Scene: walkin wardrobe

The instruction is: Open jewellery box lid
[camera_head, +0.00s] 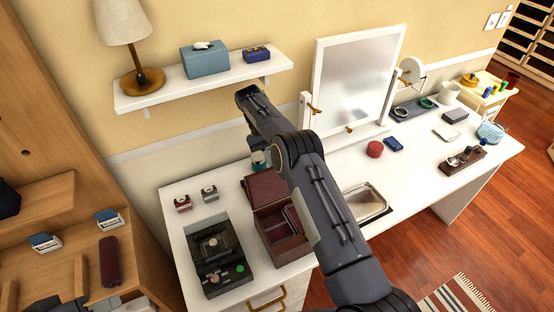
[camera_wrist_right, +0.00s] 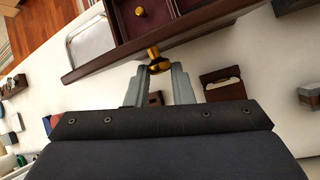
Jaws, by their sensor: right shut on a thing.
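The dark red jewellery box (camera_head: 284,236) stands on the white dressing table, with its lid (camera_head: 268,189) raised at the back. My right arm crosses in front and hides part of the box and lid. In the right wrist view, my right gripper (camera_wrist_right: 158,70) is shut on the gold knob (camera_wrist_right: 157,60) at the edge of the lid (camera_wrist_right: 110,62). The maroon-lined compartments (camera_wrist_right: 192,6) show beyond that edge, with a small gold item (camera_wrist_right: 139,11) inside. In the head view, the right fingertips are hidden behind the arm. My left gripper does not show clearly.
A black tray-like case (camera_head: 214,258) stands left of the box, and a silver tray (camera_head: 367,203) right of it. A white framed mirror (camera_head: 358,85) stands behind. A wall shelf (camera_head: 190,88) with a lamp (camera_head: 127,35) hangs above. Small boxes (camera_head: 209,193) sit at the table's back left.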

